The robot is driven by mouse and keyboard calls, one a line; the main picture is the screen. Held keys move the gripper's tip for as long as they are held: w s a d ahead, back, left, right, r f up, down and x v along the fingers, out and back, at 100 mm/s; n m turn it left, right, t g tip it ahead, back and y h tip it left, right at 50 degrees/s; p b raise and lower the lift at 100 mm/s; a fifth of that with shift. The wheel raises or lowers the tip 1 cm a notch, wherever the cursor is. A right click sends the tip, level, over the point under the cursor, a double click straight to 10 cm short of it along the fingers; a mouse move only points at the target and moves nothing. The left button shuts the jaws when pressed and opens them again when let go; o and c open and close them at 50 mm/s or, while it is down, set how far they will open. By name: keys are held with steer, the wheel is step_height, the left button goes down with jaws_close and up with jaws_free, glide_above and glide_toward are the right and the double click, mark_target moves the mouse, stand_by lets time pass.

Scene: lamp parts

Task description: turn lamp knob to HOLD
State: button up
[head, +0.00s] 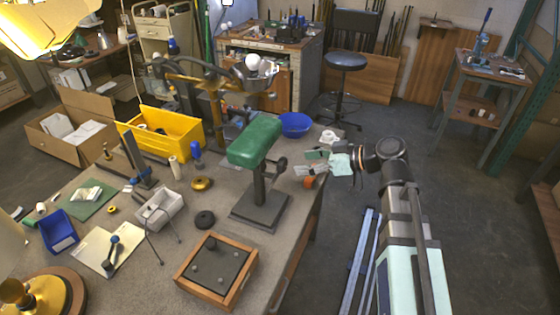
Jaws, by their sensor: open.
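A green-shaded lamp (255,142) stands upright on a dark square base near the right side of the workbench. A dark round knob (281,163) sticks out to the right of its post. No HOLD mark can be read at this size. My gripper (308,162) reaches in from the right at about the knob's height in the picture. Its fingers are apart, with nothing seen between them, and their tips point left toward the knob. A small gap shows between the tips and the knob. The exact depth between them cannot be told.
The workbench (120,200) holds a wooden-framed tray (217,270), a dark ring (204,219), a brass disc (202,183), a blue bowl (295,125) and a yellow bin (165,133). A small orange object (309,182) sits just below my gripper.

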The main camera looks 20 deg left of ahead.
mark_target(286, 164)
steer(key=p+x, duration=0.2)
steer(key=x, duration=0.6)
steer(key=shift+a+f, duration=0.15)
steer(key=shift+a, duration=0.1)
steer(key=c, duration=1.2)
